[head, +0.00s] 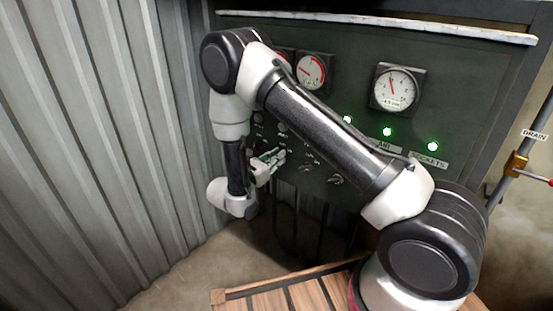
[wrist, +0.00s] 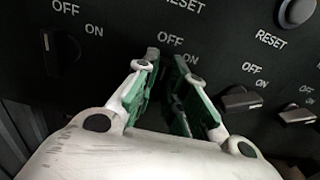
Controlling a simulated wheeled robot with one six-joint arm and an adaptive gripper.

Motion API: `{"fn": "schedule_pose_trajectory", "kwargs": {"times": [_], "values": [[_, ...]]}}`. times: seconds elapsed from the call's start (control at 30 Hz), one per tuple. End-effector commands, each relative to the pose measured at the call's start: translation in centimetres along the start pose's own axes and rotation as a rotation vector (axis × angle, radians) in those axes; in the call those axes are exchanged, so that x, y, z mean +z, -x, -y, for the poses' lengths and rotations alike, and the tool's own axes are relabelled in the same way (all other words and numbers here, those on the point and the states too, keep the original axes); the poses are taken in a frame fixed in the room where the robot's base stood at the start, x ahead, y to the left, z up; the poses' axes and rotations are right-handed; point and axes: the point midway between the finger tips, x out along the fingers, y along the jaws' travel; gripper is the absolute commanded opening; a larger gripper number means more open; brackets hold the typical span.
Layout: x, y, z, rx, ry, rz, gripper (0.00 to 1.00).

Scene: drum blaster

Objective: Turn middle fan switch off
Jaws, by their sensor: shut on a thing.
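My gripper (wrist: 166,60) is at the dark control panel (wrist: 120,15), with its two green-lined fingers on either side of a switch below an OFF/ON label. It is shut on this switch, the middle fan switch. The fingers and shadow hide most of the switch, so I cannot tell which way its handle points. In the head view my gripper (head: 282,156) reaches the lower left part of the panel (head: 345,110).
Another switch (wrist: 62,52) stands to the left with its handle upright. Two switches with sideways handles, a nearer one (wrist: 240,101) and a farther one (wrist: 298,115), are to the right. A RESET button (wrist: 297,11) is above them. A corrugated wall (head: 100,130) borders the left.

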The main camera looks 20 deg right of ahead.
Motion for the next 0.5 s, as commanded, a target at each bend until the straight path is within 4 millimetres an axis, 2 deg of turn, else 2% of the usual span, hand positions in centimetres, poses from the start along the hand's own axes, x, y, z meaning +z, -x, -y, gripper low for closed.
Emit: {"fn": "schedule_pose_trajectory", "kwargs": {"times": [0.4, 0.43, 0.5], "values": [[0.1, -0.12, 0.01, -0.003, 0.005, 0.002, 0.0], [0.1, -0.12, 0.0, -0.002, 0.005, 0.002, 0.18], [0.1, -0.12, 0.01, -0.003, 0.005, 0.002, 0.31]]}}
